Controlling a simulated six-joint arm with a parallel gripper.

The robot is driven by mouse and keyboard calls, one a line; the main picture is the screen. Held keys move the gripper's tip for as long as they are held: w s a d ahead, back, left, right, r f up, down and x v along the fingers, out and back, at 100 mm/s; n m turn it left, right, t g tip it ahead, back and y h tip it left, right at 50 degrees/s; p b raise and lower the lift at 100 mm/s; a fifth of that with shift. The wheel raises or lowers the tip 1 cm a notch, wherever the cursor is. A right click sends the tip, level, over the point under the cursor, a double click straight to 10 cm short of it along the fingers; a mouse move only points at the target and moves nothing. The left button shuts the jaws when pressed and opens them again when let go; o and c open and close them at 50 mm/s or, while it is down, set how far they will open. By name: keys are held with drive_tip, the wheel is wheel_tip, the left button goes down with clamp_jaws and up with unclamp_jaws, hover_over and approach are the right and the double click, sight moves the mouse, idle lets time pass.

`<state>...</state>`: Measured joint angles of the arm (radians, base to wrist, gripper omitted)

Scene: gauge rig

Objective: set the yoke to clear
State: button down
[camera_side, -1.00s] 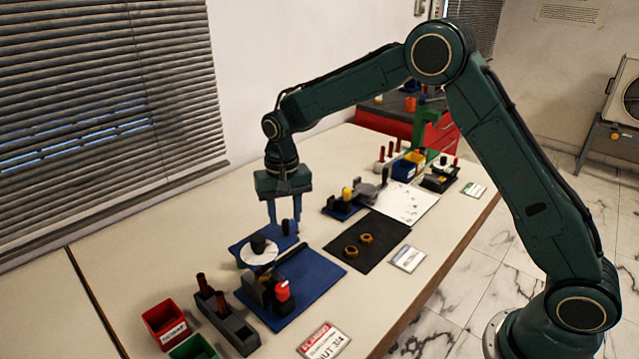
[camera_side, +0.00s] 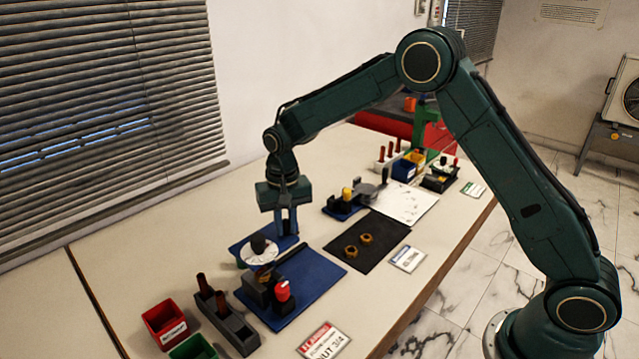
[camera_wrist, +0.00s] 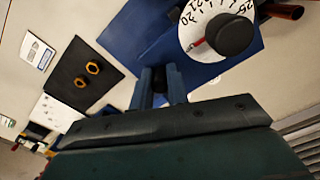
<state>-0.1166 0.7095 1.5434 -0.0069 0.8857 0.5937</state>
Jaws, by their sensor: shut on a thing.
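My gripper (camera_side: 286,226) points down over the far part of a blue base (camera_side: 320,270) and is shut on a dark upright handle. The handle is mostly hidden between the fingers in the side view; its dark round top (camera_wrist: 173,76) shows between them in the wrist view. I take this handle as part of the yoke; no "clear" mark is readable. Beside it, a white numbered dial (camera_side: 256,257) carries a black knob (camera_wrist: 230,34) and a red pointer (camera_wrist: 197,43). A dark bar (camera_side: 291,259) lies across the base. A red knob (camera_side: 282,291) stands at its near end.
A grey holder (camera_side: 232,326) with brown pegs and a red bin (camera_side: 165,325) stand at front left. A black mat (camera_side: 385,236) with two brass nuts lies to the right. Bare table shows at far left.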

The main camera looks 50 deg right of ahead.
drive_tip(key=shift+d, duration=0.1)
drive_tip(key=d, duration=1)
drive_tip(key=c, duration=1.4)
unclamp_jaws()
drive_tip(key=shift+o, duration=0.2)
drive_tip(key=shift+a+r, duration=0.1)
wheel_tip(320, 180, up, 14)
